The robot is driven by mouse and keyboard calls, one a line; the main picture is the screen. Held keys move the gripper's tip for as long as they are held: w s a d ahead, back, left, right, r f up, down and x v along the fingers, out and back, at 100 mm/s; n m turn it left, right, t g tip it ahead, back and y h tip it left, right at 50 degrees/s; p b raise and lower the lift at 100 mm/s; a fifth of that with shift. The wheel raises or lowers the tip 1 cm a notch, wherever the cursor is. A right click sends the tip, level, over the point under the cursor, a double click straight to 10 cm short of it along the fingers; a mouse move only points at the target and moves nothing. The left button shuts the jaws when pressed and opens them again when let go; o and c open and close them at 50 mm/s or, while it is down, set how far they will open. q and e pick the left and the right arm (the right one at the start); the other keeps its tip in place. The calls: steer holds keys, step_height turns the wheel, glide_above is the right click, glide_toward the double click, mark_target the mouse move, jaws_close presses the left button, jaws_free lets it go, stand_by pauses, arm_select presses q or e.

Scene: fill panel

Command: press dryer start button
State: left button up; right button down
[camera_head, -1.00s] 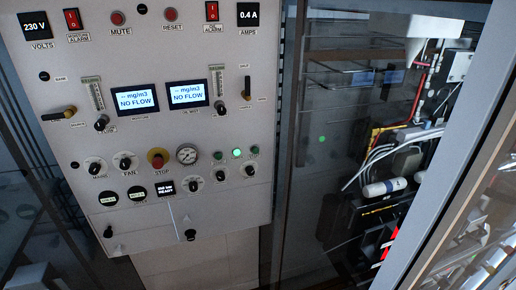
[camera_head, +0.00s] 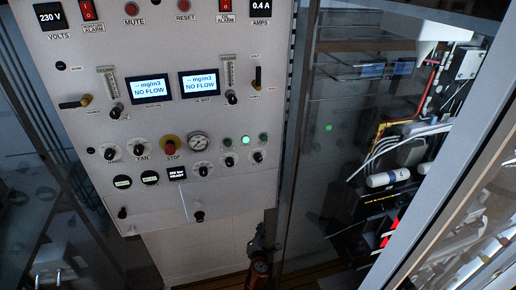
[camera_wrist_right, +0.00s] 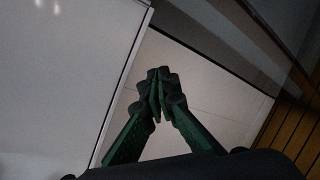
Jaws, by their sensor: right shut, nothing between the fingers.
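The grey control panel (camera_head: 85,125) fills the upper left of the head view. I cannot read which control is the dryer start button. My right gripper (camera_head: 264,232) is below the panel's lower right corner, apart from the controls. In the right wrist view its dark green fingers (camera_wrist_right: 158,78) are shut with nothing between them. My left gripper is not in view.
A red stop knob (camera_head: 170,147), black knobs and two displays (camera_head: 199,84) reading NO FLOW crowd the panel. A glass door (camera_head: 330,110) stands to the right, with wiring and a white cylinder (camera_head: 388,178) beyond.

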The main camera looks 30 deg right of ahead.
mark_target(264, 138)
arm_select(q)
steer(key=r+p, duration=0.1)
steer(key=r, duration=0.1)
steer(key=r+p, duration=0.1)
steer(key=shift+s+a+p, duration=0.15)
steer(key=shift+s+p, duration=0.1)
steer(key=shift+p, duration=0.05)
arm_select(e)
steer(key=s+r+n+t+h, duration=0.1)
steer(key=s+r+h, duration=0.1)
steer(key=r, duration=1.2)
steer(key=s+r+h, duration=0.2)
steer(key=r+h, duration=0.3)
steer(key=r, duration=0.9)
steer(key=s+r+n+t+h, duration=0.1)
steer(key=s+r+h, duration=0.1)
steer(key=r, duration=1.3)
steer(key=shift+s+n+t+h, duration=0.25)
steer(key=shift+n+t+h, duration=0.05)
steer(key=shift+h, duration=0.5)
steer(key=shift+d, duration=0.1)
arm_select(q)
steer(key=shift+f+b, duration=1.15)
arm_select(e)
steer(key=w+d, duration=0.1)
steer(key=w, duration=0.7)
steer(key=shift+w+d, duration=0.3)
steer(key=shift+d, duration=0.1)
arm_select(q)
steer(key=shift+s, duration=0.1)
